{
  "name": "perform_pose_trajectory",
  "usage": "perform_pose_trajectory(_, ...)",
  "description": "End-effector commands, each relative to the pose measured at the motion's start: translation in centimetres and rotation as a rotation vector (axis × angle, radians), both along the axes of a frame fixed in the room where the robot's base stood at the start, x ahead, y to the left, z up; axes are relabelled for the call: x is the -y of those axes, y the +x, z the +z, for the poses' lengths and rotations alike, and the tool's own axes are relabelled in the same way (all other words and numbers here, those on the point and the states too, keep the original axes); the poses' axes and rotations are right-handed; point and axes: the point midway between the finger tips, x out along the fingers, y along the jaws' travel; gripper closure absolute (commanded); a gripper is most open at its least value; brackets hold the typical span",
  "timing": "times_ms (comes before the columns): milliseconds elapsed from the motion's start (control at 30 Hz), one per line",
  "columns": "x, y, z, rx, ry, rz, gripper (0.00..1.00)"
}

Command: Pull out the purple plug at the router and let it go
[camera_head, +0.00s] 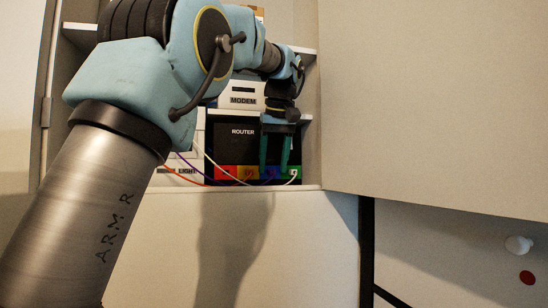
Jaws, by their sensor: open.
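The black router (243,132) stands on a shelf in the cabinet, with a row of red, orange, blue and green port fields along its lower front. A thin purple cable (187,165) comes from the left and runs down toward the router's lower front. Its plug is too small to make out, and I cannot tell which port it sits in. My gripper (274,162) hangs in front of the router's right half, teal fingers pointing down and spread apart, with nothing visible between them. The tips are close to the blue and green port fields. Contact with a plug cannot be told.
A white modem (242,97) sits on the shelf above. A white box labelled LIGHT (177,170) stands left of the router. The cabinet's side wall and a large pale panel (430,90) bound the right.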

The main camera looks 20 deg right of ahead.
Motion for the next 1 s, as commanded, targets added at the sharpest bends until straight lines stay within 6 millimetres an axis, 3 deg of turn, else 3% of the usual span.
perform_pose_trajectory(167,0.01,-0.01,0.02,0.000,0.000,0.000,0.46)
perform_pose_trajectory(633,0.02,-0.01,0.03,0.000,0.000,0.000,0.99)
perform_pose_trajectory(933,0.01,-0.01,0.04,0.000,0.000,0.000,1.00)
perform_pose_trajectory(967,0.01,-0.01,0.04,0.000,0.000,0.000,0.84)
perform_pose_trajectory(1000,0.01,-0.01,0.04,0.000,0.000,0.000,0.89)
